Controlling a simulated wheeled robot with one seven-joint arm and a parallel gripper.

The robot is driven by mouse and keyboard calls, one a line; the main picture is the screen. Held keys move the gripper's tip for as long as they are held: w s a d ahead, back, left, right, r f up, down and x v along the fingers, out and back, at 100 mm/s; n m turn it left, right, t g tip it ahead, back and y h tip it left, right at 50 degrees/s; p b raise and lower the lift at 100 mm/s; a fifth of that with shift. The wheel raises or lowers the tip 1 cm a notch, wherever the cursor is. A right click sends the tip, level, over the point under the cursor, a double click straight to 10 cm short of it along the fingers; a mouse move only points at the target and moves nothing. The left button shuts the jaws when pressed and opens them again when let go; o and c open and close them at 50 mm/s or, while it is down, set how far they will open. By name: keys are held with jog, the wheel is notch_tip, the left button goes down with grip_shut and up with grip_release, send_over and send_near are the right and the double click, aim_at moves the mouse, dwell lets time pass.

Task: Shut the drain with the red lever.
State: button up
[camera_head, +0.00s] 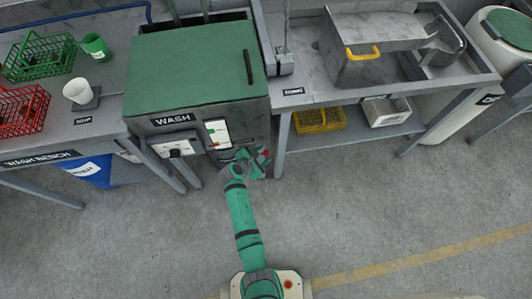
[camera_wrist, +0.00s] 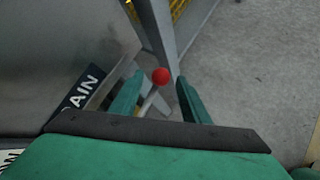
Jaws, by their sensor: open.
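The red lever's round knob (camera_wrist: 161,76) shows in the wrist view, between and just beyond the two fingertips of my gripper (camera_wrist: 155,92). The fingers are apart, and I cannot tell whether either one touches the knob. A dark label reading "AIN" (camera_wrist: 84,87) is on the grey panel to the left; its first letters are cut off. In the head view my gripper (camera_head: 262,158) is at the lower right front of the wash machine (camera_head: 195,70), beside a small red spot (camera_head: 266,153). The drain itself and most of the lever are hidden.
A grey table leg (camera_head: 283,145) stands just right of my gripper. A shelf with a yellow basket (camera_head: 319,120) and a pale bin (camera_head: 387,111) is further right. The wash bench (camera_head: 75,130) with red and green baskets is left. The floor in front is clear.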

jog(key=x, duration=0.2)
jog(key=shift+w+d+f, duration=0.2)
jog(key=shift+d+f, duration=0.05)
jog(key=shift+d, duration=0.05)
jog(key=shift+a+f, duration=0.1)
jog(key=shift+f, duration=0.05)
